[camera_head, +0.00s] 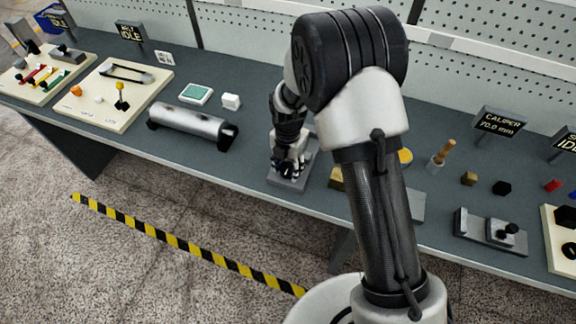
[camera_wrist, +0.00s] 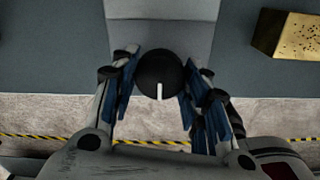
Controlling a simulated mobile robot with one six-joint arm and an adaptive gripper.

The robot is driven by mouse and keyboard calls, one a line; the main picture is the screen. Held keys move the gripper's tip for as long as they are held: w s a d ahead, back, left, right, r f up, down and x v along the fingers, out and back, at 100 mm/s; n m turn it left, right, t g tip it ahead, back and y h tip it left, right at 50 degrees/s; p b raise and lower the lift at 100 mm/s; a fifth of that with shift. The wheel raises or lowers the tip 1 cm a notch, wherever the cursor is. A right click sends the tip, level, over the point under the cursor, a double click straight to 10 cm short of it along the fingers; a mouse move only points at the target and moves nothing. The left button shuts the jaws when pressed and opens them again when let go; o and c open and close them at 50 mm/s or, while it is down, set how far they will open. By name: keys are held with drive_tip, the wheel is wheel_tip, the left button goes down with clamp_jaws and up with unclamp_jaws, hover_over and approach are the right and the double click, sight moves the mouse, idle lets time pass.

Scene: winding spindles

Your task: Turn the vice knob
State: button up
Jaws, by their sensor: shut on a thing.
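The vice knob (camera_wrist: 160,72) is a round black knob with a white line on it, seen in the middle of the wrist view. The white line points toward the bottom of that picture. My gripper (camera_wrist: 158,88) has one finger on each side of the knob and is shut on it. The grey vice (camera_wrist: 160,28) lies behind the knob in the wrist view. In the head view my gripper (camera_head: 289,172) is over the grey vice base (camera_head: 290,186) near the bench's front edge. The knob itself is hidden there by my gripper.
A gold block (camera_wrist: 290,38) lies right of the vice. A wooden-handled tool (camera_head: 442,152) stands farther right. A yellow-black floor stripe (camera_head: 180,240) runs in front.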

sight(288, 168)
drive_tip(key=o, duration=1)
drive_tip(key=shift+o, duration=0.2)
drive_tip(key=shift+r, duration=0.1)
wheel_tip(288, 168, up, 12)
